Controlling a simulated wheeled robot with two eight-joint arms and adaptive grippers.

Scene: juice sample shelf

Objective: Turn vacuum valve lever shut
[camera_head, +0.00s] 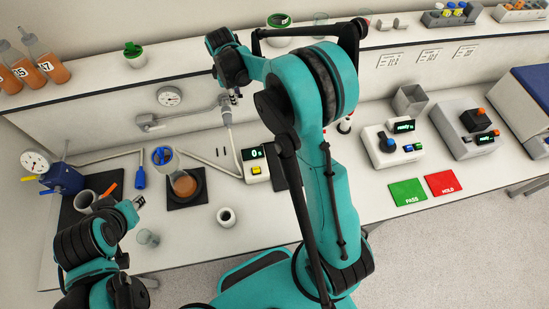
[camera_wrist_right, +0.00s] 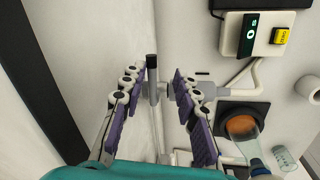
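The vacuum valve (camera_head: 226,107) is a grey fitting at the end of a pipe along the back wall, with a pale hose running down from it. In the right wrist view its lever (camera_wrist_right: 152,66) is a short bar with a black end, standing between my right gripper's fingers. My right gripper (camera_wrist_right: 155,76) is open, with purple pads on both sides of the lever and visible gaps. In the head view the right gripper (camera_head: 235,94) is at the valve, partly hidden by its own arm. My left gripper (camera_head: 137,202) is low at the left; its finger opening is unclear.
A flask with orange liquid (camera_head: 184,184) stands on a black mat (camera_head: 198,200) below the valve. A blue pump (camera_head: 62,178) with a gauge is at left. A timer box (camera_head: 255,168) and a small white cup (camera_head: 226,216) are nearby. The upper shelf (camera_head: 105,85) runs above.

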